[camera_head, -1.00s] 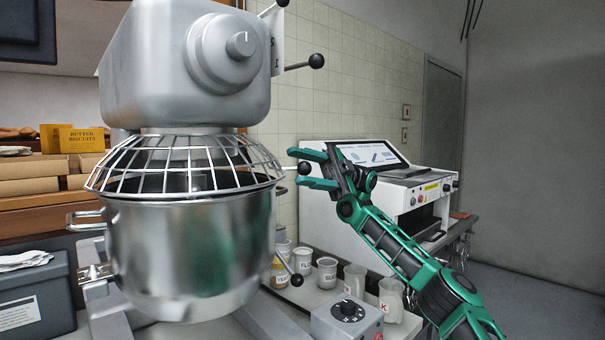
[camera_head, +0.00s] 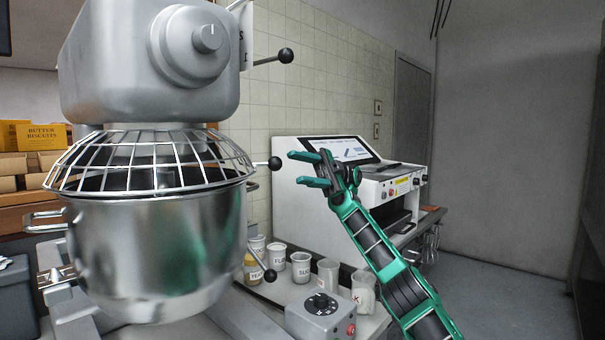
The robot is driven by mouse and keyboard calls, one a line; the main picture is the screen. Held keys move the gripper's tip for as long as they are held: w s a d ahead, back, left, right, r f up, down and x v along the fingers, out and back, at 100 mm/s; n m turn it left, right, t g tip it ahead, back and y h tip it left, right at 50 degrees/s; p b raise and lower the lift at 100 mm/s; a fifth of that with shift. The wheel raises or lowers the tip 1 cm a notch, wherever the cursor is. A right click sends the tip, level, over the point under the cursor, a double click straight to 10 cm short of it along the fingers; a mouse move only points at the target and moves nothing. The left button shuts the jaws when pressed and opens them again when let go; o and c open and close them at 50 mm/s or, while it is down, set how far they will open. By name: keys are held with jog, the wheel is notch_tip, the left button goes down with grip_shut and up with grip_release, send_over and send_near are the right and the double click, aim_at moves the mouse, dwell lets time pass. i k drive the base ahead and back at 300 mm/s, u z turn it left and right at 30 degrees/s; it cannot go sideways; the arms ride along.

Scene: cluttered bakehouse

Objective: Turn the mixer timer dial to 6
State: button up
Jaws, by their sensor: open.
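The mixer (camera_head: 150,60) stands at the left with a steel bowl (camera_head: 150,250) under a wire guard. A small grey control box (camera_head: 320,316) sits low in front of the labelled cups, with a black dial (camera_head: 320,304) on its top and a red button on its front. The dial's numbers are too small to read. A round silver knob (camera_head: 207,38) is on the mixer head. My gripper (camera_head: 302,169) is open and empty, its green fingers pointing left. In the picture it is well above the control box and right of the bowl, apart from both.
Several labelled cups (camera_head: 301,267) stand behind the control box. Black-ball levers (camera_head: 275,163) stick out at the mixer's right side. A white machine with a screen (camera_head: 342,150) stands behind my gripper. Boxes (camera_head: 35,136) fill shelves at far left. Grey floor is clear at right.

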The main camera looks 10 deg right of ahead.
aim_at(321, 301)
jog(key=k, duration=1)
